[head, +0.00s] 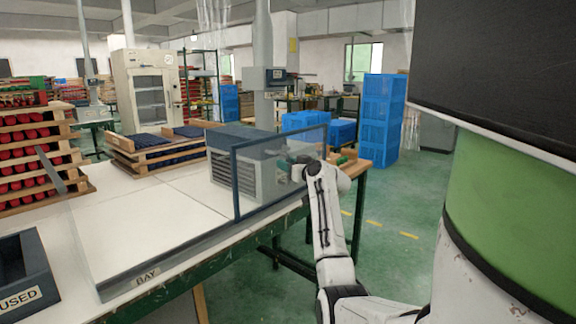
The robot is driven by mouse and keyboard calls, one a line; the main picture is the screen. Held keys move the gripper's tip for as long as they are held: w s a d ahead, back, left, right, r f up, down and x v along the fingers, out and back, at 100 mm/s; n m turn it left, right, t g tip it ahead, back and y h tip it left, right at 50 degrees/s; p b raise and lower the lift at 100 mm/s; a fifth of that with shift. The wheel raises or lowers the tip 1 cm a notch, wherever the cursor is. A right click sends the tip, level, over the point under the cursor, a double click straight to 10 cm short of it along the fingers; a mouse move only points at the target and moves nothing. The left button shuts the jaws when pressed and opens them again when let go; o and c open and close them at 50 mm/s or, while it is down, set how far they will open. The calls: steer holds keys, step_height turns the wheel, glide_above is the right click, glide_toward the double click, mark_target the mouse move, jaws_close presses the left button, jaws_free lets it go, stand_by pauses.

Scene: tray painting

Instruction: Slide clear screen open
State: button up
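The clear screen (280,172) is a see-through panel in a dark blue-grey frame. It stands upright at the right part of the bay's front edge. The bay (130,230) is a pale, open surface on the table, with a dark front rail carrying a "BAY" label (146,276). The left part of that rail has no panel over it. My gripper (298,166) is at the right part of the screen, near its frame. Its fingers are small and partly hidden, so I cannot tell whether they touch the frame or are open.
A grey louvred box (240,180) stands behind the screen. A dark bin labelled "USED" (22,290) is at the front left. Racks of red pieces (30,150) and wooden trays with dark blue pieces (150,150) stand farther back. Blue crates (382,120) stand on the floor beyond.

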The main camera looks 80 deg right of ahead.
steer(key=p+v, duration=0.1)
steer(key=v, duration=0.9)
steer(key=shift+s+a, duration=0.3)
stand_by(0.4)
